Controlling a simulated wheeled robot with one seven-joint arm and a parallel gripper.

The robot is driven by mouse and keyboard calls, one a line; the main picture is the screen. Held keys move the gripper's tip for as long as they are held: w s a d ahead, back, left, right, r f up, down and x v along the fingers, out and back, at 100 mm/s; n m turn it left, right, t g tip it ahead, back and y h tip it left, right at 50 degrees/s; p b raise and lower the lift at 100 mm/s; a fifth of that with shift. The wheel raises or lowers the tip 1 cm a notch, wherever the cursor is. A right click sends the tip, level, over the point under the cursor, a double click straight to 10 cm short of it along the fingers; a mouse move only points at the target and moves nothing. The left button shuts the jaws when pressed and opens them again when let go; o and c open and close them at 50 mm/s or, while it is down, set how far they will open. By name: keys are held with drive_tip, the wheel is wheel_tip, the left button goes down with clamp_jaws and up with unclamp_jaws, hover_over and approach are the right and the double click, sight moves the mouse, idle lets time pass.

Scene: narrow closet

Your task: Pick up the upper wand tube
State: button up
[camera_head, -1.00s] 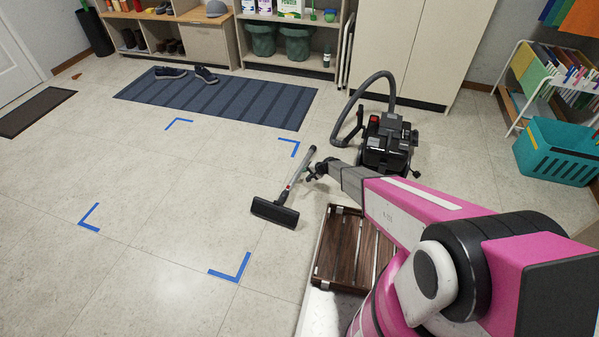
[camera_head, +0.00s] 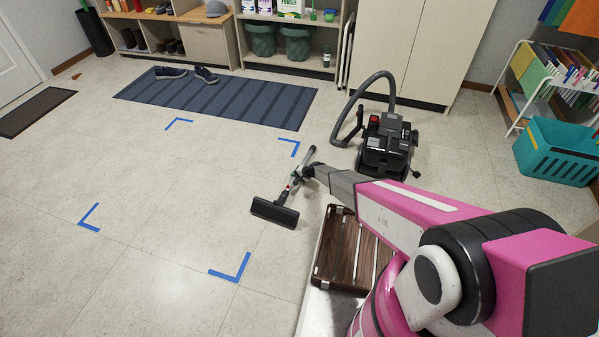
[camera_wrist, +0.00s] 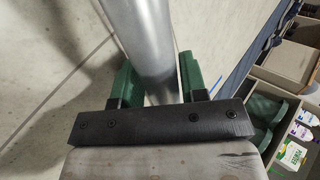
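The silver upper wand tube (camera_head: 309,157) stands tilted on the floor, rising from a black floor head (camera_head: 275,212). My gripper (camera_head: 296,177) is at the wand, partway along it. In the wrist view the tube (camera_wrist: 146,35) runs between the green fingers of my gripper (camera_wrist: 160,78). The fingers are apart, one on each side of the tube. A narrow gap seems to show at the right finger. The tube's lower part is hidden behind the black gripper body.
A black vacuum body (camera_head: 387,145) with a curved hose (camera_head: 356,103) stands behind and right of the wand. A dark wooden slatted piece (camera_head: 345,250) lies just in front. Blue tape corners (camera_head: 236,268) mark clear floor at left. A teal basket (camera_head: 556,152) stands at right.

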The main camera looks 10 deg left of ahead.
clamp_jaws()
drive_tip(key=shift+r, duration=0.1)
drive_tip(key=shift+s+r, duration=0.1)
drive_tip(key=shift+r, duration=1.35)
drive_tip(key=s+a+r, duration=0.5)
drive_tip(key=s+r, duration=0.3)
drive_tip(key=s, duration=0.2)
drive_tip(key=shift+s, duration=0.2)
drive_tip(key=shift+a, duration=0.1)
